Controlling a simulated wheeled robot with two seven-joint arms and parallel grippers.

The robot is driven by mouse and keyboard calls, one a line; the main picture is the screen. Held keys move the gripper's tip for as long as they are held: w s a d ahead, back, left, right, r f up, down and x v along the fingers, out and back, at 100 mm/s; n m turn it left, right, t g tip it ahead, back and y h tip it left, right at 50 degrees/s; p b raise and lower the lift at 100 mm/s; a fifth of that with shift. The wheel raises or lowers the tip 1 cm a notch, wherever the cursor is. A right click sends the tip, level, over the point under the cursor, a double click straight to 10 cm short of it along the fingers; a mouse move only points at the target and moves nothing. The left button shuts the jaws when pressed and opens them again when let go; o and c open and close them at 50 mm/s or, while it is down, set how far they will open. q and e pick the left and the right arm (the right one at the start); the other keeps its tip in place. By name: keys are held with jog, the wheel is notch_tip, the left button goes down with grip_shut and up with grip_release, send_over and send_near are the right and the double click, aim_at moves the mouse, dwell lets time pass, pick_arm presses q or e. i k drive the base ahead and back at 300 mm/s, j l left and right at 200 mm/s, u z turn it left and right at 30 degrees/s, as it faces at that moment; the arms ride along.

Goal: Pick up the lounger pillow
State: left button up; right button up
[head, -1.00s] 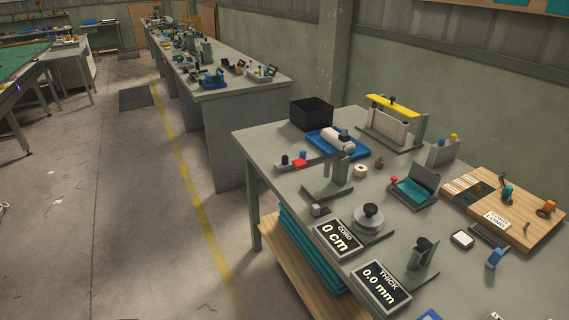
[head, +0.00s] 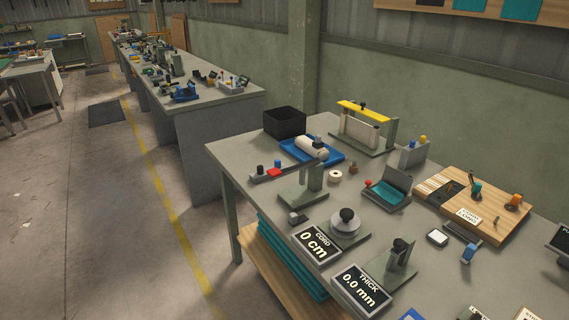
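No thing in the head view is clearly a lounger pillow. A white roll (head: 312,147) lies on a blue tray (head: 291,151) at the back of the near table; I cannot tell if it is a pillow. A folded teal stack (head: 287,258) lies on the wooden shelf under the same table. Neither of my grippers is in view.
The near grey table (head: 243,164) carries a black bin (head: 285,122), a yellow-topped stand (head: 364,112), a wooden board (head: 490,215) and two displays reading "0 cm" (head: 317,245) and "0.0 mm" (head: 361,290). A long bench (head: 200,110) stands behind.

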aim_at(308, 146)
jog(key=i+j+z, duration=0.1)
jog(key=i+j, duration=0.2)
jog(key=i+j+z, duration=0.15)
jog(key=i+j, duration=0.15)
jog(key=i+j+z, duration=0.1)
jog(key=i+j, duration=0.2)
jog(key=i+j+z, duration=0.1)
jog(key=i+j, duration=0.2)
jog(key=j, duration=0.15)
jog(key=i+j+z, duration=0.15)
jog(key=j, duration=0.25)
jog(key=i+j+z, duration=0.1)
jog(key=i+j, duration=0.25)
jog(key=i+j+z, duration=0.1)
jog(key=j, duration=0.45)
jog(key=i+j+z, duration=0.15)
jog(key=i+j, duration=0.15)
jog(key=j, duration=0.15)
jog(key=i+l, duration=0.25)
jog(key=i, duration=0.15)
